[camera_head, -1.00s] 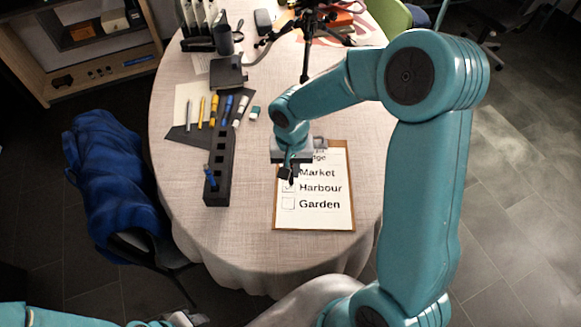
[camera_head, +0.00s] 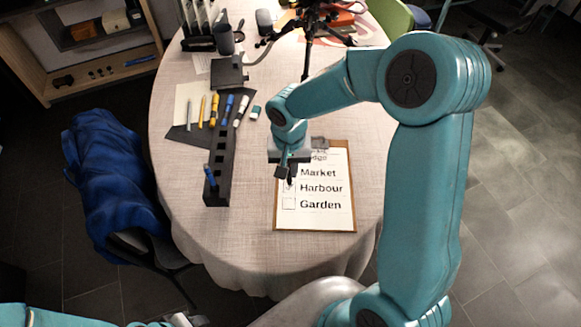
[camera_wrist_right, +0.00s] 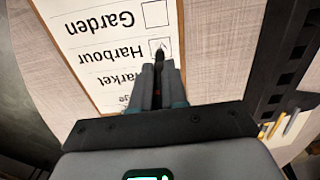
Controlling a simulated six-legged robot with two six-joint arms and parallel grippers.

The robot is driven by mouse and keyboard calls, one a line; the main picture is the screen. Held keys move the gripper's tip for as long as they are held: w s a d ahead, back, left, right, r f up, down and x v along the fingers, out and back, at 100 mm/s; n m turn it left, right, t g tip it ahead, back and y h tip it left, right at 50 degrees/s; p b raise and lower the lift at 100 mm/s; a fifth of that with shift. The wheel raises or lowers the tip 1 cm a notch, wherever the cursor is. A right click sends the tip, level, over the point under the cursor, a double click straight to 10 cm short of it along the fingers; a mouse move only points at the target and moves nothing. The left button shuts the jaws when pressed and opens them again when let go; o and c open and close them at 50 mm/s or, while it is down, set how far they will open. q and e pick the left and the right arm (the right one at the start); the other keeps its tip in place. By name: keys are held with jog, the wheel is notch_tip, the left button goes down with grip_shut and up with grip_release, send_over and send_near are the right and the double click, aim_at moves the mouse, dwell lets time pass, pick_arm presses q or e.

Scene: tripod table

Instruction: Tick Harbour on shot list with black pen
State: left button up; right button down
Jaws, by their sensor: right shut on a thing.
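The shot list (camera_head: 327,215) lies on a brown clipboard on the table, with Market, Harbour and Garden lines and boxes at their left. My right gripper (camera_head: 287,171) is over the list's left side. It is shut on the black pen (camera_wrist_right: 159,52), which points down at the Harbour box (camera_head: 288,188). In the right wrist view the pen is mostly hidden between the fingers. A dark mark shows in the Harbour box there (camera_wrist_right: 154,45); whether the tip touches the paper I cannot tell. The Garden box (camera_head: 288,203) is empty. My left gripper is not seen.
A black slotted holder (camera_head: 221,165) with a blue pen in it stands left of the clipboard. Several markers (camera_head: 214,109) lie on a dark sheet behind it. A black tripod (camera_head: 307,50) stands at the back. The table's front is clear.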

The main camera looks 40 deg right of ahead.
jog(key=shift+w+a, duration=0.1)
jog(key=shift+a, duration=0.05)
dwell(0.5)
jog(key=shift+s+d+b, duration=0.3)
jog(key=shift+d+b, duration=0.1)
jog(key=shift+b, duration=0.35)
dwell(0.9)
jog(key=shift+r, duration=0.1)
notch_tip(320, 180, up, 7)
jog(key=p, duration=0.4)
jog(key=shift+p, duration=0.35)
dwell(0.4)
